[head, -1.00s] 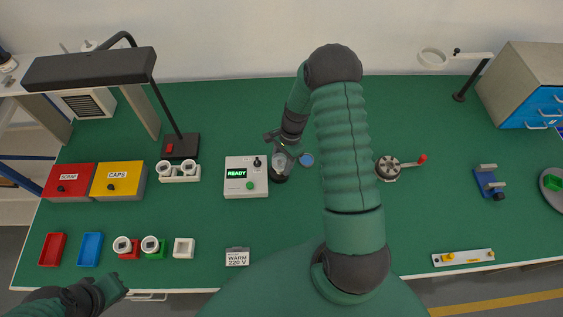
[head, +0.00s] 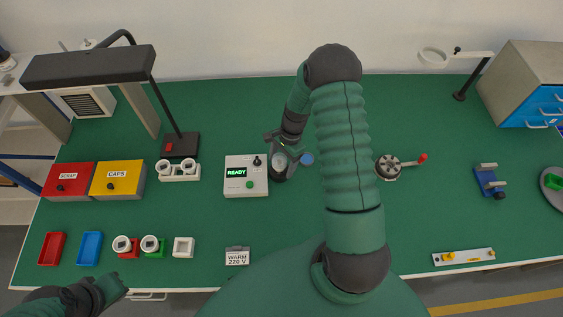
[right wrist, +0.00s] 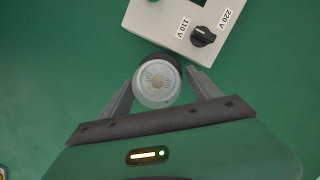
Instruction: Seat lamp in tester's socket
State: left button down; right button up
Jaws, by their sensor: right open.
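The tester (head: 247,188) is a white box with a green READY display, a dark knob and a green button. A dark round socket (head: 280,177) stands against its right side. The pale, round-topped lamp (right wrist: 157,82) is at the socket, its dark base partly hidden below it; I cannot tell how deep it sits. My right gripper (right wrist: 161,72) is open, one finger on each side of the lamp, with narrow gaps. In the head view the right gripper (head: 286,147) reaches down over the socket. My left gripper (head: 113,288) is low at the left edge, away from the tester; its jaws are unclear.
Left of the tester are a rack (head: 180,174), a yellow CAPS box (head: 119,188) and a red SCRAP box (head: 70,190). A blue disc (head: 307,158) lies by my right arm. A crank device (head: 389,166) stands to the right.

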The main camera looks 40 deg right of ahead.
pick_arm(q)
jog(key=shift+f+b, duration=0.75)
pick_arm(e)
jog(key=v, duration=1.6)
jog(key=shift+r, duration=0.35)
